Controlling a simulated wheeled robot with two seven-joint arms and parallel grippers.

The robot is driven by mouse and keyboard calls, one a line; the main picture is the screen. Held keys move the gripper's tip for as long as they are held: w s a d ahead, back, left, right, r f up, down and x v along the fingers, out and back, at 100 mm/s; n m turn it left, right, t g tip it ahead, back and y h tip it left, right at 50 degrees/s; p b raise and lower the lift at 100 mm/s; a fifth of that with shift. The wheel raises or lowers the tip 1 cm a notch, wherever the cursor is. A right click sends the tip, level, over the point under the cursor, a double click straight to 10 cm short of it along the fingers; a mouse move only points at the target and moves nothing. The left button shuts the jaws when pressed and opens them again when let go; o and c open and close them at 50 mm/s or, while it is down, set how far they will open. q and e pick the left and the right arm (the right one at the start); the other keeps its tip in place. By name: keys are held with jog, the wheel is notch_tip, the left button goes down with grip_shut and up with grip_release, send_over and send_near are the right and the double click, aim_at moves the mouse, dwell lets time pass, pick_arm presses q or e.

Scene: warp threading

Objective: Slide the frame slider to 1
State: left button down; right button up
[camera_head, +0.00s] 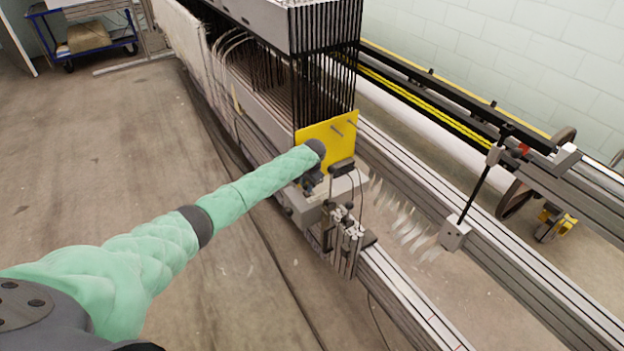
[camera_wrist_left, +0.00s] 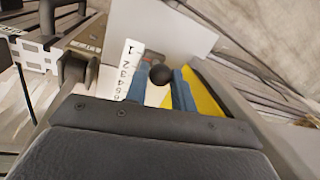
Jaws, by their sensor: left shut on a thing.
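My left gripper (camera_head: 314,180) reaches in from the left to the grey block beside the yellow plate. In the left wrist view its two blue fingers (camera_wrist_left: 160,90) are shut on the round black knob of the frame slider (camera_wrist_left: 160,74). A white number strip (camera_wrist_left: 130,72) stands just left of the knob, with 1 at its far end and the other figures running toward the gripper. I cannot tell which figure the slider lines up with. In the head view the knob and strip are hidden or too small to make out. My right gripper is not in view.
A yellow plate (camera_head: 330,136) stands behind the gripper, under the black heddle frames (camera_head: 325,50). Metal fittings (camera_head: 345,235) hang just right of the gripper. Long rails (camera_head: 415,300) run to the lower right. The floor at left is open, with a blue cart (camera_head: 90,40) far back.

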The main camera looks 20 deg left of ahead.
aim_at(308, 196)
pick_arm(q)
jog(key=shift+s+a+f, duration=0.1)
jog(key=shift+s+f, duration=0.05)
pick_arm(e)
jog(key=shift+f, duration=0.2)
pick_arm(q)
jog(key=c, duration=1.2)
grip_release()
jog(key=shift+s+a, duration=0.1)
jog(key=shift+r, duration=0.4)
jog(key=shift+s+d+r+b, duration=0.1)
jog(key=shift+d+r+b, duration=0.15)
jog(key=shift+r, duration=0.95)
jog(key=shift+s+d+r+b, duration=0.1)
jog(key=shift+d+r+b, duration=0.1)
jog(key=shift+r, duration=0.95)
jog(key=shift+s+d+r+b, duration=0.1)
jog(key=shift+d+r+b, duration=0.15)
jog(key=shift+r, duration=0.95)
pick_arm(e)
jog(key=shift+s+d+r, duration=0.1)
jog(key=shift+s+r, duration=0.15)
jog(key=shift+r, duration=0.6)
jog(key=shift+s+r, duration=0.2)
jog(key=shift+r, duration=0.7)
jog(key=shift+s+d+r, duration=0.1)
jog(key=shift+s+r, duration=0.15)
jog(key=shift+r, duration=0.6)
